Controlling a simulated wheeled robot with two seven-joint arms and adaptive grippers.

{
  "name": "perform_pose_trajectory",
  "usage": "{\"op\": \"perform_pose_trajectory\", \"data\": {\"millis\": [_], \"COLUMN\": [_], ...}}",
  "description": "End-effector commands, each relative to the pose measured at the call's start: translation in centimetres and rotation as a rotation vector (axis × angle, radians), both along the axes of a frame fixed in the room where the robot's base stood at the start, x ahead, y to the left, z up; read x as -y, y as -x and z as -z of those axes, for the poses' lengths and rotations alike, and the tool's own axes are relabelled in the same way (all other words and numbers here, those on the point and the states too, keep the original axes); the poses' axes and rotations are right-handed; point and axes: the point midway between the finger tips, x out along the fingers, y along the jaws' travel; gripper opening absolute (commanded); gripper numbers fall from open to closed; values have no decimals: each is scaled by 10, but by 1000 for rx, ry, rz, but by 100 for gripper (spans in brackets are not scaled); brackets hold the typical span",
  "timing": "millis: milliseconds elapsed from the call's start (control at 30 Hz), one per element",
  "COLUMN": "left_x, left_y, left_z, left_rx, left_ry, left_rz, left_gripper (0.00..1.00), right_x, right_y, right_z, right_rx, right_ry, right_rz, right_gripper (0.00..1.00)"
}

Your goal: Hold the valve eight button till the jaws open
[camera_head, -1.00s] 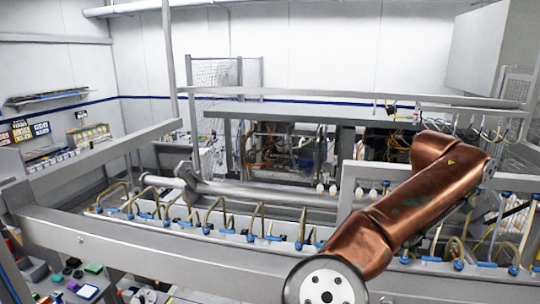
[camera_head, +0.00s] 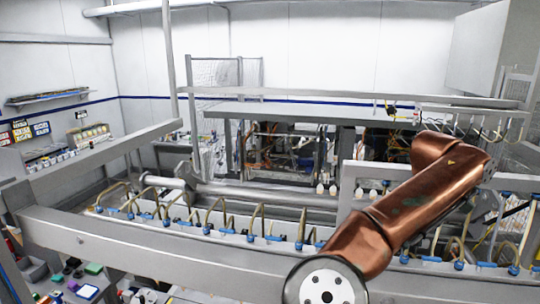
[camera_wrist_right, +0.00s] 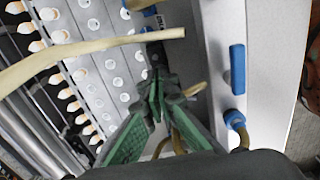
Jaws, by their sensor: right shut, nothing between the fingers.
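My right gripper (camera_wrist_right: 156,85) shows in the right wrist view as green fingers, shut with nothing between them. In the head view, several blue fittings (camera_head: 251,237) with tan hoses line the machine. I cannot tell which one is valve eight, or make out the jaws. My left gripper is not in view.
In the wrist view, a tan hose (camera_wrist_right: 95,55) crosses above the fingertips, and rows of white pieces with orange ends (camera_wrist_right: 60,37) lie at left. In the head view, a long grey beam (camera_head: 150,245) runs across the front of the machine.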

Motion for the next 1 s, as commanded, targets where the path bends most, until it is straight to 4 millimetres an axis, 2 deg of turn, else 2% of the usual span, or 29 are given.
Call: {"op": "perform_pose_trajectory", "data": {"millis": [1000], "left_x": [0], "left_y": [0], "left_z": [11], "left_rx": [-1], "left_ry": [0], "left_rz": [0], "left_gripper": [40], "right_x": [0], "right_y": [0], "right_z": [14], "right_rx": [0], "right_ry": [0], "right_rz": [0], "right_gripper": [0]}}
